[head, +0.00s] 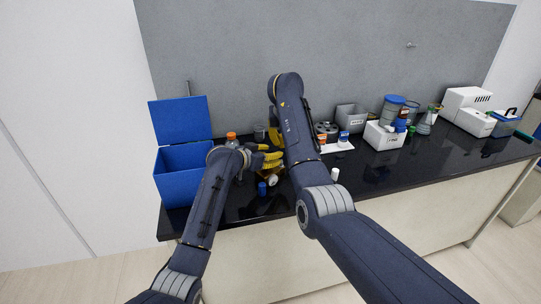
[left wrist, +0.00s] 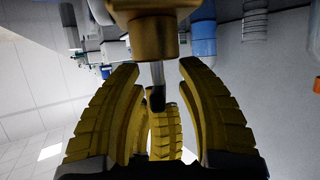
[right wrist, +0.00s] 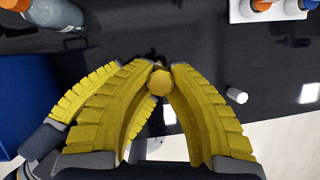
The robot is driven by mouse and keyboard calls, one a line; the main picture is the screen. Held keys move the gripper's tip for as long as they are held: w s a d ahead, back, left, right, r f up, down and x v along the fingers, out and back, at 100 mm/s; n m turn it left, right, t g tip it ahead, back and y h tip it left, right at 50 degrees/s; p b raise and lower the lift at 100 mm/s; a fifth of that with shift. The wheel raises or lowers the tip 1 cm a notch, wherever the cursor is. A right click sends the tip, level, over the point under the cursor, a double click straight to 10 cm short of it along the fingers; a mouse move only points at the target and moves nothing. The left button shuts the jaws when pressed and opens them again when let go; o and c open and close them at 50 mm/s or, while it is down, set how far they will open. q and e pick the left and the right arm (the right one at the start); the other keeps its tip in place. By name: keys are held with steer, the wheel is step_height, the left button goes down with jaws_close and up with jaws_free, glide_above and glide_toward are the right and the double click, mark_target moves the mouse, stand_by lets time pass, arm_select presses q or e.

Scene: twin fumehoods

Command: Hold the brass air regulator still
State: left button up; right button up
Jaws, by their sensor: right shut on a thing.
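The brass air regulator (right wrist: 159,82) shows in the right wrist view as a small faceted yellow end between my right gripper's fingertips (right wrist: 162,72). My right gripper is shut on it. In the left wrist view the regulator's brass body (left wrist: 150,35) is at the top, with a clear stem and a dark tip below it. My left gripper (left wrist: 160,75) is open, its yellow fingers on either side of the stem with gaps. In the head view both grippers' yellow fingers (head: 270,157) crowd together above the bench, and the regulator cannot be made out there.
An open blue box (head: 183,176) stands at the bench's left end. An orange-capped bottle (head: 232,139) is beside my left wrist. A small blue item (head: 262,188) and a white cylinder (head: 335,174) are near the front edge. White and grey bins (head: 383,137) stand right.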

arm_select(q)
jaws_close()
stand_by(0.6)
steer(key=shift+c, duration=0.3)
jaws_free()
steer(key=shift+c, duration=0.3)
jaws_close()
stand_by(0.4)
steer(key=shift+o, duration=0.8)
jaws_free()
